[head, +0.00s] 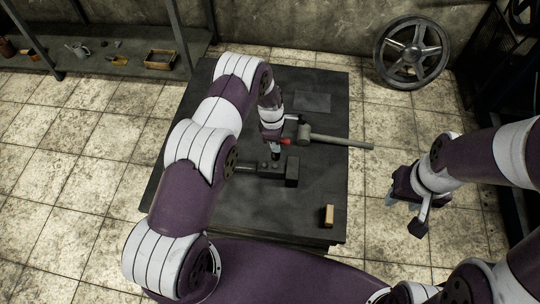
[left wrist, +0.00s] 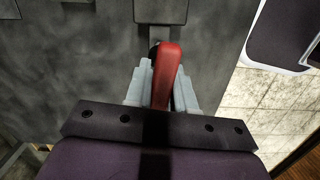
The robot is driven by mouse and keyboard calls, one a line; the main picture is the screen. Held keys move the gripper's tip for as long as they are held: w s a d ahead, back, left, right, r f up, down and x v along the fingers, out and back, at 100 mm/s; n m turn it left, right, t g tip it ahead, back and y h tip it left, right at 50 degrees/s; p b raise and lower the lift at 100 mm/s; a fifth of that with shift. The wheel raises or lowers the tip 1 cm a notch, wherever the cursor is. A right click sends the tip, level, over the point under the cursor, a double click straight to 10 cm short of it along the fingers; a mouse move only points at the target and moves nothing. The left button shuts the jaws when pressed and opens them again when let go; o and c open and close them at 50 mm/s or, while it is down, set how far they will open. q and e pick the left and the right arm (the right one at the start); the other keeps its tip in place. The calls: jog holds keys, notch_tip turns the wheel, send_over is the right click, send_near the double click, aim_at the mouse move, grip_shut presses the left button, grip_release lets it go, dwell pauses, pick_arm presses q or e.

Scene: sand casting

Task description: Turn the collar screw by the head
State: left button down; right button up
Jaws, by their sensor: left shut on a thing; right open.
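My left gripper (head: 274,148) is over the middle of the dark table and is shut on a red, rounded, elongated piece (head: 285,141). In the left wrist view, the red piece (left wrist: 167,72) stands up between the two pale fingertips of the left gripper (left wrist: 161,88). I cannot tell whether it is the head of the collar screw, as the fingers hide its lower part. Below the gripper is a dark metal assembly with a block (head: 291,172) at its right end. My right gripper (head: 404,213) is open and empty, off the table's right side.
A hammer (head: 340,140) lies right of the left gripper, its handle past the table edge. A flat dark plate (head: 312,102) lies behind it, and a small wooden block (head: 329,216) at the front right. A spoked wheel (head: 411,52) leans on the wall.

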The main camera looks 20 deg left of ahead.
aim_at(276, 155)
pick_arm(q)
jog(key=shift+f, duration=0.1)
dwell(0.3)
jog(key=shift+f+b, duration=1.85)
jog(key=shift+f, duration=0.35)
jog(key=shift+f+b, duration=1.05)
jog(key=shift+f, duration=0.15)
